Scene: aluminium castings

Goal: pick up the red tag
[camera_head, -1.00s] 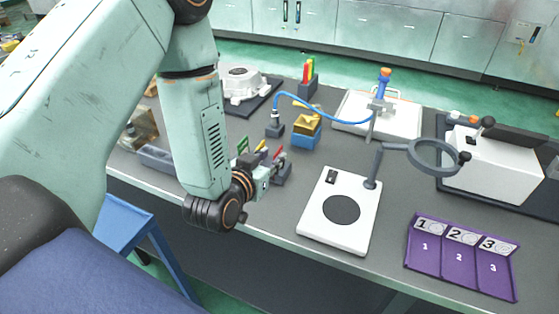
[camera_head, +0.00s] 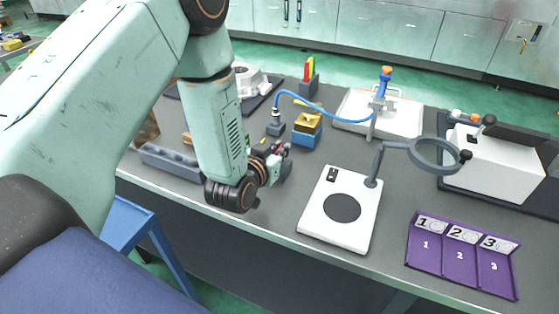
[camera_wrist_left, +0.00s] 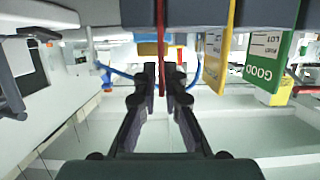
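The red tag (camera_wrist_left: 162,50) shows edge-on in the left wrist view, as a thin upright strip. It lies between the two fingertips of my left gripper (camera_wrist_left: 162,78). The fingers are close together on either side of it, but I cannot tell whether they press on it. A yellow tag (camera_wrist_left: 216,58) and a green tag (camera_wrist_left: 270,62) stand to its right, by a dark holder (camera_wrist_left: 265,13). In the head view my left gripper (camera_head: 281,156) is over the bench, and its hand and arm hide most of the tags. My right gripper is not in view.
A white plate with a dark disc (camera_head: 317,228) lies right of the gripper. Behind are a yellow-and-blue block (camera_head: 307,131) and a blue hose (camera_head: 318,104). A purple numbered tray (camera_head: 460,262) is at front right.

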